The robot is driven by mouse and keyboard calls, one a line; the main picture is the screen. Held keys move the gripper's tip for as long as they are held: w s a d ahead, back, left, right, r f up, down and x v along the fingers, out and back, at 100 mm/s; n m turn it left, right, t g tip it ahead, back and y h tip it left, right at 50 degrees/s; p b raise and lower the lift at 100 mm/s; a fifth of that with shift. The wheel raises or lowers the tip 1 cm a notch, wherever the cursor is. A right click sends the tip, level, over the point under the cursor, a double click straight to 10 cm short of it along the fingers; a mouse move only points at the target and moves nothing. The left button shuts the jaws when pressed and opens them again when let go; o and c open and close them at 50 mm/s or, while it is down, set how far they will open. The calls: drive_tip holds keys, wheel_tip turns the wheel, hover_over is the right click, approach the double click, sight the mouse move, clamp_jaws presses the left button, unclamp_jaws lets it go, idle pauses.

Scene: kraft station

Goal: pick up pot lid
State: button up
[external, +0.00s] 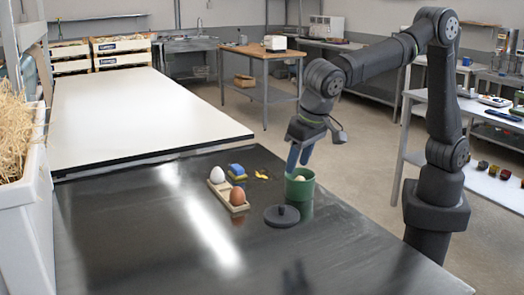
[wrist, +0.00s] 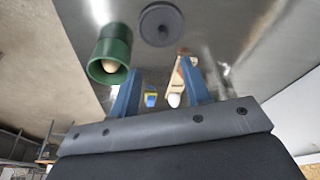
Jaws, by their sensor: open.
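The pot lid (external: 282,216), a dark grey disc with a small knob, lies on the dark metal table, in front of the green pot (external: 300,189). The lid also shows at the top of the wrist view (wrist: 161,25), right of the pot (wrist: 112,48). The pot is uncovered and a pale egg-like thing (wrist: 109,66) sits inside. My gripper (external: 299,155), with blue fingers, hangs above the pot's far side, tilted and away from the lid. Its fingers (wrist: 160,68) are spread with nothing held between them.
A wooden egg holder (external: 239,208) with a white egg (external: 217,174) and a brown egg (external: 237,196) stands left of the lid. A blue and yellow block (external: 236,171) and a small yellow item (external: 261,175) lie behind. The table's front left is clear.

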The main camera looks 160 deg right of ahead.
hover_over(282, 205)
drive_tip(key=a, duration=0.2)
wheel_tip(282, 205, down, 8)
drive_tip(key=shift+w+r, duration=0.1)
drive_tip(key=shift+r, duration=0.05)
drive_tip(key=shift+w+x, duration=0.15)
drive_tip(key=shift+x, duration=1.3)
drive_tip(key=shift+w+x, duration=0.15)
drive_tip(key=shift+x, duration=1.25)
drive_tip(key=shift+s+d, duration=0.1)
clamp_jaws()
